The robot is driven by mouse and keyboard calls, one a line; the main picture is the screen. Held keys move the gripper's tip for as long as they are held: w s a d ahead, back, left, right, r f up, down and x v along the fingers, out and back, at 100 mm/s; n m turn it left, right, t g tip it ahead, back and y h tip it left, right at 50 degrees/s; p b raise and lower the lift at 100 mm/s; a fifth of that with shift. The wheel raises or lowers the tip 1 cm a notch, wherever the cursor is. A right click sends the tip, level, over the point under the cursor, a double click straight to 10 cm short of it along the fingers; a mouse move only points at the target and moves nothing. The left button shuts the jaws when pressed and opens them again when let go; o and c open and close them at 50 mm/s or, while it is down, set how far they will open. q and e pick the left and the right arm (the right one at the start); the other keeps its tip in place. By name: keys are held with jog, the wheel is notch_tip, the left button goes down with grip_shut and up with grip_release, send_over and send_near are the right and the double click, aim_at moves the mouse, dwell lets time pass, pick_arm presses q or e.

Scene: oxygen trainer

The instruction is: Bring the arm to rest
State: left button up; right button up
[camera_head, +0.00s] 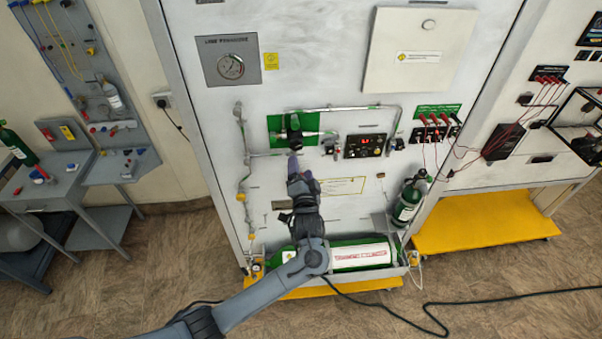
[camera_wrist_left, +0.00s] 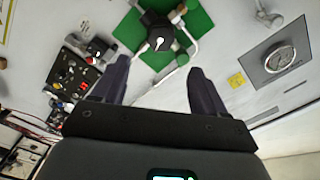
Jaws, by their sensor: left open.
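My left gripper (camera_head: 295,160) is raised in front of the white panel of the trainer (camera_head: 215,100), just below a black valve knob on a green plate (camera_head: 276,124). In the left wrist view my gripper (camera_wrist_left: 157,82) has its two dark fingers spread wide with nothing between them. The black knob (camera_wrist_left: 158,38) with its white mark shows beyond the fingertips, apart from them. My left arm (camera_head: 260,298) reaches in from the lower left. My right gripper is not in view.
A green cylinder (camera_head: 350,255) lies along the panel's foot, behind my arm. A smaller green bottle (camera_head: 407,203) stands to its right. A gauge (camera_head: 230,66), a control box (camera_head: 365,146) and red leads (camera_head: 434,120) are on the panel. A black cable (camera_head: 440,305) crosses the open floor.

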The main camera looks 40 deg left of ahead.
pick_arm(q)
jog(key=shift+s+d, duration=0.1)
jog(key=shift+s, duration=0.05)
dwell(0.3)
jog(key=s+d+f+m+g+h+p, duration=0.1)
jog(key=s+d+f+g+h, duration=0.15)
jog(key=s+f, duration=0.7)
jog(key=s+d+f+m+g+h, duration=0.1)
jog(key=s+f+h, duration=0.2)
jog(key=s+f, duration=0.65)
jog(key=s+d+r+n+g+h, duration=0.1)
jog(key=s+d+r+g+h, duration=0.2)
jog(key=s, duration=0.5)
jog(key=s+d+r+n+g+h, duration=0.1)
jog(key=s+d+r+g+h, duration=0.2)
jog(key=s+d+r, duration=0.2)
jog(key=s+d, duration=0.3)
jog(key=shift+s+r+n+h+p, duration=0.2)
jog(key=shift+s+n+h+p, duration=0.1)
jog(key=shift+s+h+p, duration=0.05)
